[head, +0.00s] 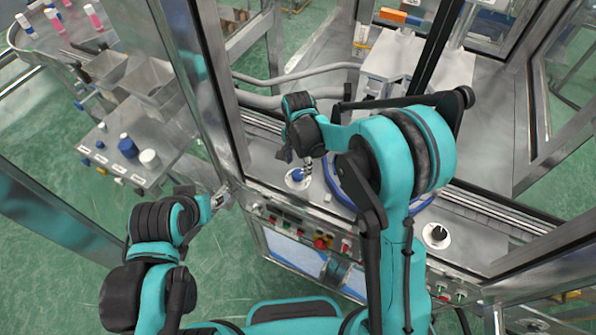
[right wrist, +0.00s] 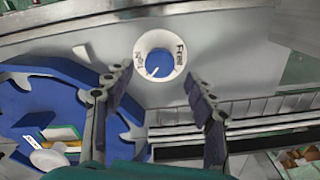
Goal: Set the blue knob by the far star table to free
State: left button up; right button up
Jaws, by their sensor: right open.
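The blue knob (right wrist: 158,64) sits in a white dial ring on the grey deck, in the right wrist view. The ring reads "Free" at its right; the word at its left is hard to read. A small white mark on the knob points to the lower left, away from "Free". The knob (head: 297,175) also shows in the head view, just below my right gripper (head: 308,168). That gripper (right wrist: 158,92) is open and empty, its fingers apart on either side of the knob's line, not touching it. My left gripper (head: 220,198) is by the frame post, its fingers too small to read.
A blue star wheel (right wrist: 70,85) lies left of the knob in the right wrist view. A black knob (head: 438,235) on a white dial is farther right. Buttons, including a red one (head: 322,242), line the front panel. A metal post (head: 215,90) stands left of the knob.

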aim_at(298, 174)
notch_tip(298, 174, down, 4)
jog(key=shift+f, duration=0.1)
jog(key=c, duration=1.2)
jog(key=shift+o, duration=0.2)
